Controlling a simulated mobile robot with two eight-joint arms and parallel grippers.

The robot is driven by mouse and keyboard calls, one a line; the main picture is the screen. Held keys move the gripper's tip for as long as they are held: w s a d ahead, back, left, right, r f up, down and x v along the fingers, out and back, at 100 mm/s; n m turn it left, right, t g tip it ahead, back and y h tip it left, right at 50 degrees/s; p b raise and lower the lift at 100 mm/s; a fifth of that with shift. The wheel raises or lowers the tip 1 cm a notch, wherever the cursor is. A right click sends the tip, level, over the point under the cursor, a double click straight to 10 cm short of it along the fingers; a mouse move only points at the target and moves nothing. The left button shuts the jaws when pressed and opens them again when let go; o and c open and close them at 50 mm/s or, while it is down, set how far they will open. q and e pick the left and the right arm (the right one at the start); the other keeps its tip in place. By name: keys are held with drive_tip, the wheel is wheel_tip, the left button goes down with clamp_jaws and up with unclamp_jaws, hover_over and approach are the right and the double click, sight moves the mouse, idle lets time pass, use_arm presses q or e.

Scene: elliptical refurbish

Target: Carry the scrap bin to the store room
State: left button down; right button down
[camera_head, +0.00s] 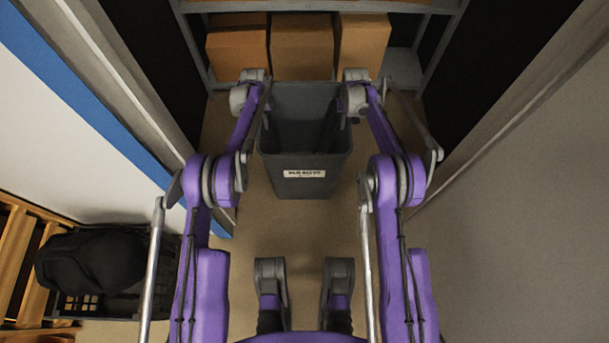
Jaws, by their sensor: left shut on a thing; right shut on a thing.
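The scrap bin (305,165) is a dark grey open-topped bin with a white label on its near side, at the upper middle of the head view. It is upright between my two arms. My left gripper (262,100) is shut on the bin's left side near the rim. My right gripper (349,100) is shut on its right side near the rim. The fingertips are partly hidden by my wrists. Something dark shows inside the bin, too dim to tell. I cannot tell whether the bin's bottom touches the floor.
A doorway frames the bin, with a left jamb (130,75) and a right jamb (520,105) close to my arms. Beyond it, a grey shelf rack holds several cardboard boxes (302,48). At lower left, a black crate (110,303) with a dark bag stands by a wooden pallet (18,250).

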use_arm(q)
drive_tip(key=shift+d+f, duration=0.15)
drive_tip(key=shift+f, duration=0.1)
use_arm(e)
drive_tip(key=shift+a+f, duration=0.15)
drive_tip(key=shift+f, duration=0.1)
use_arm(q)
drive_tip(key=c, duration=1)
unclamp_jaws()
use_arm(e)
drive_tip(key=c, duration=1)
unclamp_jaws()
use_arm(q)
drive_tip(key=shift+r, duration=0.1)
wheel_tip(320, 180, up, 12)
drive_tip(key=shift+f, duration=0.2)
drive_tip(key=shift+r, duration=0.1)
use_arm(e)
drive_tip(key=shift+r, duration=0.25)
wheel_tip(320, 180, up, 12)
drive_tip(key=shift+f, duration=0.15)
